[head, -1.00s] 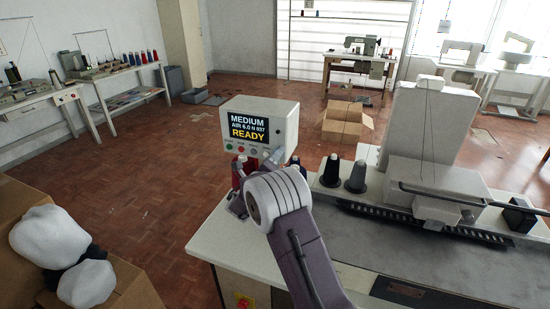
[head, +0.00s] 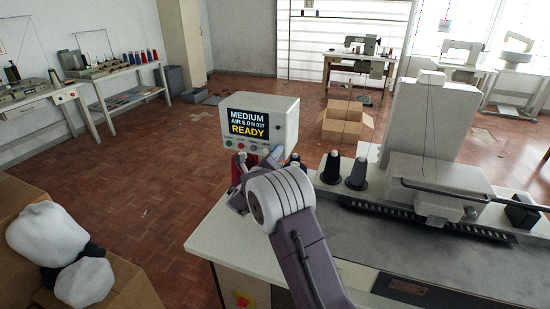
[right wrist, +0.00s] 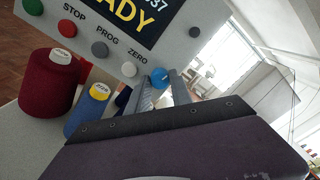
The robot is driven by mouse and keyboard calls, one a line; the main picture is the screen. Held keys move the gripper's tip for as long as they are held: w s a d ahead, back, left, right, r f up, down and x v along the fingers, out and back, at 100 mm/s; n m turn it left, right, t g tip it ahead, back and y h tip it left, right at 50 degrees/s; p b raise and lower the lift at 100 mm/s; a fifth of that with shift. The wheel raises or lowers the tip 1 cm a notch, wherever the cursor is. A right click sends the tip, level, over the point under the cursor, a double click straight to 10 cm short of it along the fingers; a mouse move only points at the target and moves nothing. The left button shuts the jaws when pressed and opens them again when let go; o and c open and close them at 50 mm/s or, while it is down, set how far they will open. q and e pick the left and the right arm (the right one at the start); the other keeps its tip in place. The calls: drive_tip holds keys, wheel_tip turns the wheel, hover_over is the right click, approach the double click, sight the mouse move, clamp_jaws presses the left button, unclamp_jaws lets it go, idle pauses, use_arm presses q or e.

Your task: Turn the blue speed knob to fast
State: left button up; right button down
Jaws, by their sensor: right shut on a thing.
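The white control box (head: 284,128) stands at the back left of the machine table. Its screen (head: 248,124) reads MEDIUM, AIR 6.0 N 037, READY. In the right wrist view the blue speed knob (right wrist: 159,76) sits on the box front, right of the white ZERO button (right wrist: 129,69). My right gripper (right wrist: 161,86) is shut on the knob, one finger on each side. My left gripper is not in view.
A red thread cone (right wrist: 50,83) and a blue one (right wrist: 88,108) stand close below the box front. Two dark cones (head: 357,174) stand right of my wrist, before the sewing machine (head: 430,120). A box of white bundles (head: 125,288) is at lower left.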

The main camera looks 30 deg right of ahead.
drive_tip(key=shift+f+m+b, duration=0.15)
drive_tip(key=shift+m+b, duration=10.65)
drive_tip(key=shift+b, duration=0.8)
drive_tip(key=c, duration=1.1)
unclamp_jaws()
drive_tip(key=shift+c, duration=0.2)
drive_tip(key=shift+a, duration=0.1)
drive_tip(key=v, duration=0.9)
